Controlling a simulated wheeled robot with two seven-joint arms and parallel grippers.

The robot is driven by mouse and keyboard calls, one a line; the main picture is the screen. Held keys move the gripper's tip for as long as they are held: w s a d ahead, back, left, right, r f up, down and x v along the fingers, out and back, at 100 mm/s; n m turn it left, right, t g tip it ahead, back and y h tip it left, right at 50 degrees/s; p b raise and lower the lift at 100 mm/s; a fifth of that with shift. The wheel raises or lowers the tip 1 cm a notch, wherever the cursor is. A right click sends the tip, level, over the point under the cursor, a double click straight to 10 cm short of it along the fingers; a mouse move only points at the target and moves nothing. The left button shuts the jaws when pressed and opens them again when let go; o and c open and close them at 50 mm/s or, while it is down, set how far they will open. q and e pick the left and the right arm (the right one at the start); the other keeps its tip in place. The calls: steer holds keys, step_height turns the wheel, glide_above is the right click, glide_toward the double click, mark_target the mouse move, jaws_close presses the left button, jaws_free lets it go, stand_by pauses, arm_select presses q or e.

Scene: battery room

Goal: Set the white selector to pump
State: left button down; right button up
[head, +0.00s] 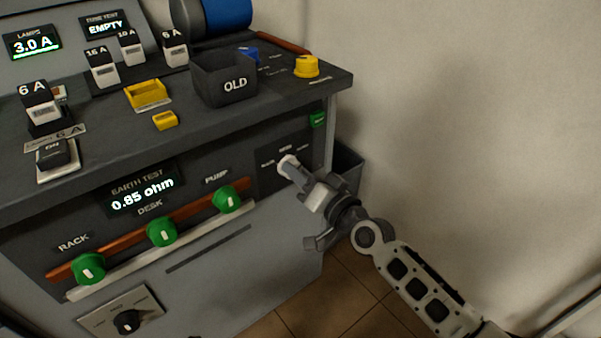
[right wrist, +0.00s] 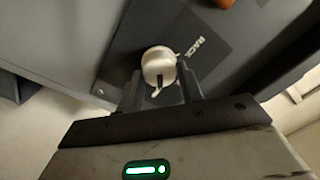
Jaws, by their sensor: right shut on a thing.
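The white selector (head: 286,160) is a round knob on a dark plate at the right end of the bench front. In the right wrist view the white selector (right wrist: 157,62) sits between my fingers, with a dark mark on its near side. My right gripper (head: 291,169) reaches it from the lower right. The right wrist view shows my right gripper (right wrist: 160,78) shut on the knob, one finger on each side. A RACK label (right wrist: 195,47) reads beside the knob there. The other labels around it are too small or hidden to read surely. My left gripper is not in view.
Green knobs marked RACK (head: 89,268), DESK (head: 161,232) and PUMP (head: 228,199) line the bench front. The OLD bin (head: 224,80), a yellow knob (head: 307,66) and fuse blocks stand on top. A dark bin (head: 346,161) is behind my gripper. Floor at right is clear.

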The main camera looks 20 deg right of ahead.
steer(key=shift+m, duration=0.6)
steer(key=o, duration=1)
steer(key=v, duration=1.6)
steer(key=shift+f, duration=0.1)
